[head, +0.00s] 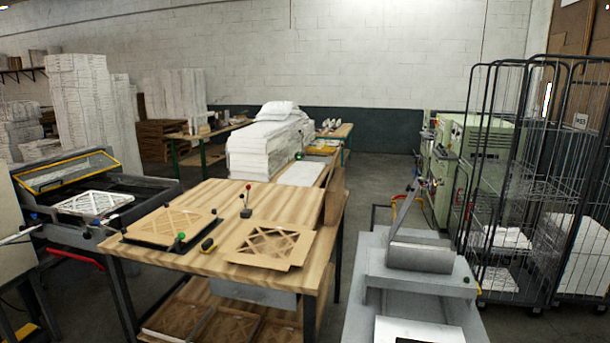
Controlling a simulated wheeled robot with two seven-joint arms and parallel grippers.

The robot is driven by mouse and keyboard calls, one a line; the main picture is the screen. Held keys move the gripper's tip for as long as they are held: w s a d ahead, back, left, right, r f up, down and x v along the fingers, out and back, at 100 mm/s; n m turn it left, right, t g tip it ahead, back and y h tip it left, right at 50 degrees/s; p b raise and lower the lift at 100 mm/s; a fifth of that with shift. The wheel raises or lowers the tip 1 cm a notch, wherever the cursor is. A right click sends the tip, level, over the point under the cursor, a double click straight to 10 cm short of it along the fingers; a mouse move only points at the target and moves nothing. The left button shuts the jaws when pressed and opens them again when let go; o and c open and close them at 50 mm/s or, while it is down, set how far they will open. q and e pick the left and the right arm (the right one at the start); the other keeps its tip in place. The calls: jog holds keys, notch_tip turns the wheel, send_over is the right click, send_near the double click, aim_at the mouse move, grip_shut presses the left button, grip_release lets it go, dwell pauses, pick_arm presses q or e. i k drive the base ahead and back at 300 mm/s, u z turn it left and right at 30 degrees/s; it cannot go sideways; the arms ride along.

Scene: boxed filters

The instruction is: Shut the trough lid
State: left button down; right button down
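A grey machine (421,303) stands at the lower right. On it is a low box-like part (421,257) that could be the trough, with a thin grey plate (403,207) standing up steeply at its left side, like a raised lid. At the left, a dark machine (148,190) has a yellow-edged, see-through lid (66,170) tilted open above a bed with a white lattice frame (94,203). I cannot tell for certain which of these is the trough lid; both look open. Neither of my grippers is in view.
A wooden table (205,265) stands between the two machines, with cardboard lattice frames (268,245) and small knobbed levers (246,205) on it. Tall wire cage trolleys (490,165) stand at the right. A narrow floor strip (357,225) is clear behind the grey machine.

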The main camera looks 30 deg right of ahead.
aim_at(414, 189)
jog(key=u, duration=0.15)
jog(key=i, duration=1.4)
jog(key=z, duration=0.4)
